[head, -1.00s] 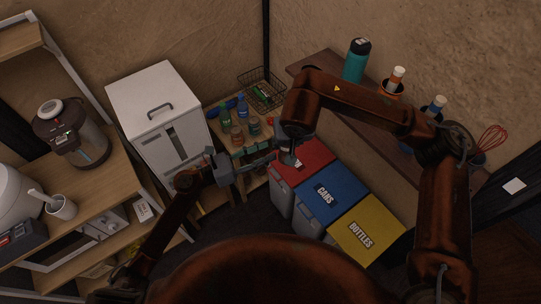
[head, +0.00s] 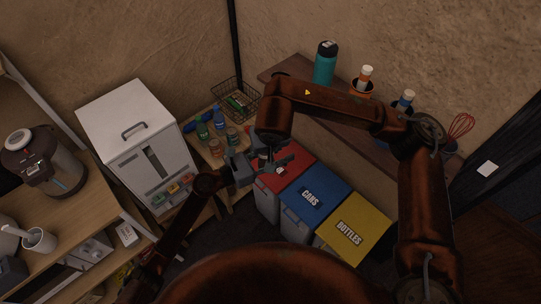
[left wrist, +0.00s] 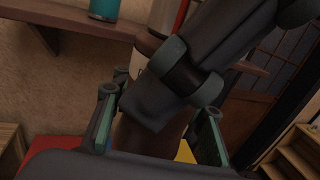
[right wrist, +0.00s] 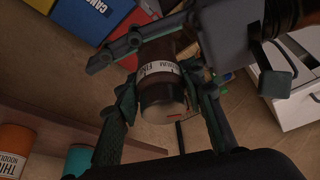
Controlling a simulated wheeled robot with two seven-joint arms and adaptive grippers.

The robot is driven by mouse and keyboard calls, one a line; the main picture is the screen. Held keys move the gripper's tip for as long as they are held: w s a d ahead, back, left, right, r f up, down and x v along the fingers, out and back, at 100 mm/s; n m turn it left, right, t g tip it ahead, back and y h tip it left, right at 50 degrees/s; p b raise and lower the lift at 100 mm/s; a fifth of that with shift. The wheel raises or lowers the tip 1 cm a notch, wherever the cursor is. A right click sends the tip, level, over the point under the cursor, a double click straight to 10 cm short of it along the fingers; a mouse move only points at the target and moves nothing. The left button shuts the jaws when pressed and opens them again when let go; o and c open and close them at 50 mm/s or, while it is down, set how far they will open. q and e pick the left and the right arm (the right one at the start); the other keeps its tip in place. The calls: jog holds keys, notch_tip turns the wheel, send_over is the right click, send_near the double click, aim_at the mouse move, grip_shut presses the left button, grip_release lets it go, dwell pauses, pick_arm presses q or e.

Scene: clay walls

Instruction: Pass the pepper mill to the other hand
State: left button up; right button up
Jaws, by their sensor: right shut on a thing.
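The pepper mill (right wrist: 165,98) is a dark brown cylinder with a white lettered label, clear in the right wrist view. My right gripper (right wrist: 168,88) is shut on it, with a finger on each side. My left gripper (left wrist: 160,105) is open. Its fingers stand apart on either side of the mill's brown body (left wrist: 148,138) in the left wrist view; I cannot tell whether they touch it.
Red, blue (head: 315,197) and yellow (head: 353,234) lidded bins stand below and right of the grippers. A low shelf with bottles and jars (head: 215,135) and a wire basket (head: 237,100) is behind. A white cabinet (head: 135,130) stands left. A wall shelf holds a teal bottle (head: 324,65).

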pick_arm(q)
jog(key=shift+w+d, duration=0.2)
jog(key=shift+d, duration=0.2)
jog(key=shift+s, duration=0.1)
grip_shut()
pick_arm(e)
jog(key=shift+w+d, duration=0.1)
jog(key=shift+w, duration=0.05)
jog(key=shift+r, duration=0.1)
jog(key=o, duration=1.4)
jog(key=shift+c, duration=0.2)
jog(key=shift+s, duration=0.2)
